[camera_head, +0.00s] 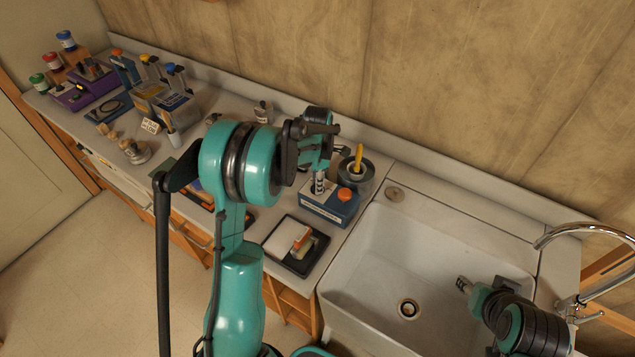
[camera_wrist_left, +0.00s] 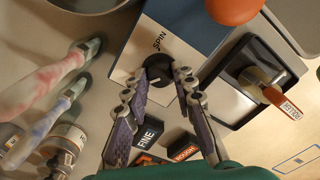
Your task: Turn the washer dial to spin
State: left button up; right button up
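The washer is a small blue box (camera_head: 328,207) with a pale front panel and an orange knob on top, on the counter left of the sink. In the left wrist view its blue body (camera_wrist_left: 188,28) shows with the word SPIN beside a dark round dial (camera_wrist_left: 160,66). My left gripper (camera_head: 318,188) points down at the panel. In the left wrist view its two fingertips (camera_wrist_left: 168,78) are apart, with the dial just beyond and between them; contact is unclear. My right gripper (camera_head: 464,284) hangs over the sink, its fingers too small to judge.
A black tray (camera_head: 310,262) holding a block with an orange-handled tool lies in front of the washer. A dark round pot (camera_head: 356,170) stands behind it. The white sink (camera_head: 375,245) and chrome tap (camera_head: 580,235) are right. Blocks labelled FINE and ROUGH (camera_wrist_left: 183,148) lie nearby.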

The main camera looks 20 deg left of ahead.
pick_arm(q)
grip_shut()
jog(key=m+b, duration=0.1)
jog(key=m, duration=0.3)
jog(key=shift+m, duration=0.4)
jog(key=m+b, duration=0.1)
jog(key=m, duration=0.5)
jog(key=m+b, duration=0.1)
jog(key=m, duration=0.4)
jog(key=shift+m, duration=0.4)
jog(key=m, duration=0.5)
jog(key=shift+m, duration=0.3)
